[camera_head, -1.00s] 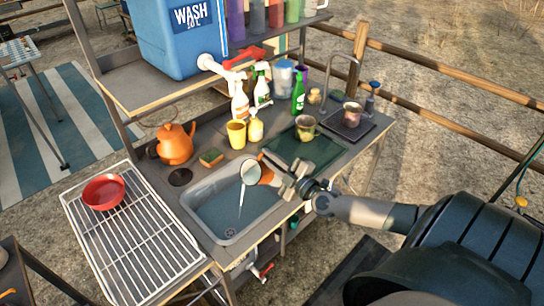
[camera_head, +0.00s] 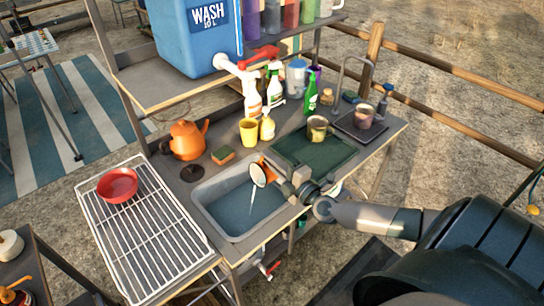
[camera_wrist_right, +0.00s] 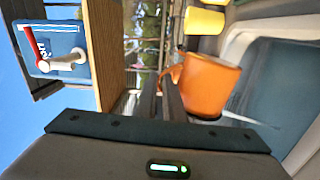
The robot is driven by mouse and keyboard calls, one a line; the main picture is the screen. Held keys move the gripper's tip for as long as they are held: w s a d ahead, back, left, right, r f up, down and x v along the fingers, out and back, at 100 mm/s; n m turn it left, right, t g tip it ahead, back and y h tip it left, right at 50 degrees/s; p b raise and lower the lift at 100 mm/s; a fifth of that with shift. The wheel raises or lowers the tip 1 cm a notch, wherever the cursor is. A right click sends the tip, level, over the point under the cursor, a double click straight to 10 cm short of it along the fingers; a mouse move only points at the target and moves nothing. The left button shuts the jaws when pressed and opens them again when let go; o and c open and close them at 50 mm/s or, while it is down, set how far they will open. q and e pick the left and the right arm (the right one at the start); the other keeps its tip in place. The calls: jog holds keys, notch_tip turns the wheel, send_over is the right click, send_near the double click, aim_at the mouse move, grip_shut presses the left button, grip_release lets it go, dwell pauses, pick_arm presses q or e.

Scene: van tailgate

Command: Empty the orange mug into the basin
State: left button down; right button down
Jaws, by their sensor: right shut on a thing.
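My right gripper (camera_head: 284,181) is shut on the mug from the right. In the right wrist view the mug (camera_wrist_right: 212,84) is large, with its handle on the left beside my gripper finger. How much is left inside the mug cannot be seen. My left gripper is not in view.
A green mat (camera_head: 312,158) with a mug (camera_head: 317,128) on it lies right of the basin. A wire rack with a red bowl (camera_head: 117,185) is at left.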

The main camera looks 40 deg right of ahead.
jog(key=shift+a+r+n+p, duration=0.3)
jog(key=shift+a+n+p, duration=0.3)
jog(key=shift+p, duration=0.85)
jog(key=shift+f, duration=0.15)
